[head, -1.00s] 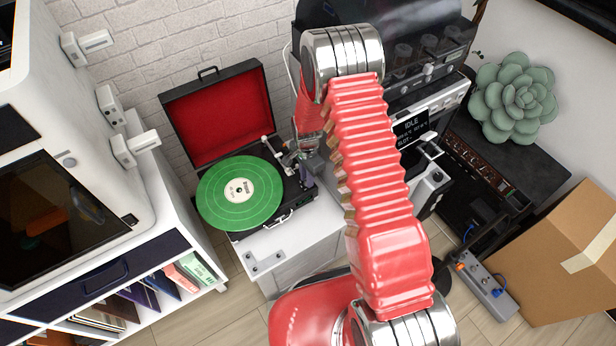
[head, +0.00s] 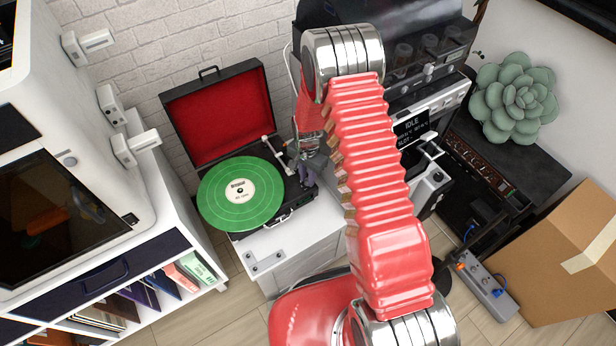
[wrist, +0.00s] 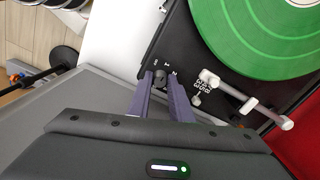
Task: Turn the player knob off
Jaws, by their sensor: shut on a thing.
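The record player stands open on a white cabinet, with a red-lined lid (head: 215,115) and a green record (head: 238,194) on its deck. In the wrist view the small dark player knob (wrist: 160,75) sits on the black deck (wrist: 197,55), beside small white markings. My gripper (wrist: 161,80) has its two purple-grey fingers on either side of the knob, shut on it. The tonearm (wrist: 245,98) is to the right of the fingers. In the head view my gripper (head: 305,174) is at the deck's right edge, and the knob cannot be made out.
A dark machine with a small IDLE screen (head: 411,127) stands to the right, partly behind my arm. A white shelf unit (head: 170,200) is at the left, a cardboard box (head: 555,255) at the right.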

